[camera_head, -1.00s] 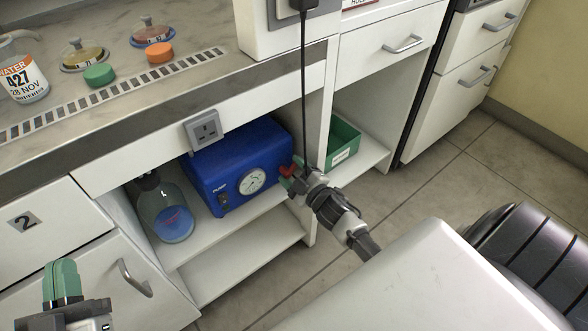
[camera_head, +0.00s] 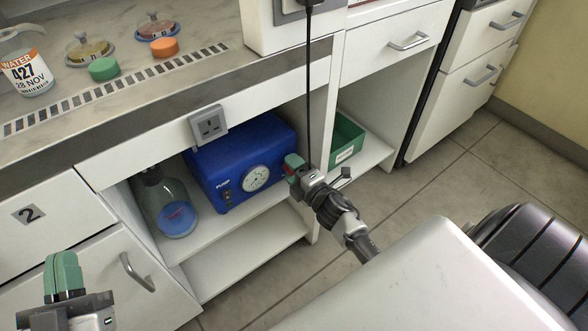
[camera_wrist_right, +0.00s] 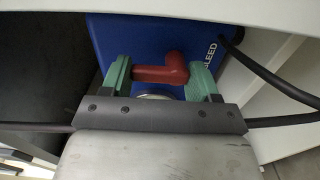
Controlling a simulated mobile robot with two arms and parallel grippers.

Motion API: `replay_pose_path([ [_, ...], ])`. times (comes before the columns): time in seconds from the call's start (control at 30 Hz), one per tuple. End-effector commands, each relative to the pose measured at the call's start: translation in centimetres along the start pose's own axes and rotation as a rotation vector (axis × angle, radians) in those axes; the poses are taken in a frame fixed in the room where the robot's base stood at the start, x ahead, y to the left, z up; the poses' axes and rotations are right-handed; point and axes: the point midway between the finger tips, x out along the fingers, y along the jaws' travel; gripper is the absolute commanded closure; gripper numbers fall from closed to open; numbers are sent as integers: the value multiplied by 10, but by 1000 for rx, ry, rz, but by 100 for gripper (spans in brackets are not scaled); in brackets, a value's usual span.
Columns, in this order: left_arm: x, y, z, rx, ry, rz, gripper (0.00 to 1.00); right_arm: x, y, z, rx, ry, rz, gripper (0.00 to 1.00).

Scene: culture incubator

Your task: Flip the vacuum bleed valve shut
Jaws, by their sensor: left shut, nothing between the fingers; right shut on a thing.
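The blue pump (camera_head: 238,160) sits on the shelf under the bench, its round gauge (camera_head: 256,178) facing out. In the right wrist view, the red handle of the bleed valve (camera_wrist_right: 160,74) lies across between the green fingers of my right gripper (camera_wrist_right: 160,80), by the word BLEED on the pump's blue face. That gripper is shut on the red handle. In the head view my right gripper (camera_head: 293,164) is at the pump's right end and hides the valve. My left gripper (camera_head: 63,273) is shut and empty at lower left, away from the pump.
A glass bottle with blue liquid (camera_head: 176,218) stands left of the pump. A black cable (camera_head: 308,90) hangs down close to my right gripper. A green bin (camera_head: 346,137) is in the bay to the right. The cabinet's upright panel is close beside the gripper.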

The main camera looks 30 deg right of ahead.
Motion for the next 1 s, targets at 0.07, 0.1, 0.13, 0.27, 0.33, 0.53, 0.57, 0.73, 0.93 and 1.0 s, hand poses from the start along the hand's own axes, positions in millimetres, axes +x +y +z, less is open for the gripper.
replay_pose_path([
  [0.07, 1, 0, -1, -1, 10, 1, 100, -1, -1, -1, -16, 1, -2, 63],
  [0.1, 1, 0, -2, -1, 15, 2, 100, -1, -1, -1, -22, 0, -2, 63],
  [0.13, 1, 0, -3, -1, 19, 2, 100, -1, -1, -1, -25, 1, -2, 63],
  [0.27, 1, 1, -3, -1, 25, 2, 100, -1, -1, -1, -33, 0, -3, 63],
  [0.33, 1, 1, -3, -1, 24, 2, 100, -1, -1, -1, -34, 1, -3, 63],
  [0.53, 1, 0, -3, -1, 22, 1, 100, -1, -2, -1, -35, 1, -3, 63],
  [0.57, 1, 0, -3, -1, 22, 1, 100, -1, -2, -1, -35, 1, -3, 63],
  [0.73, 1, 0, -3, -1, 20, 1, 100, 0, -1, -1, -33, 0, -3, 29],
  [0.93, 1, 0, -2, -1, 17, 0, 100, -1, -1, -1, -32, 0, -2, 29],
  [1.0, 1, 0, -2, -1, 9, 0, 100, -5, -1, -1, -31, 0, -3, 29],
])
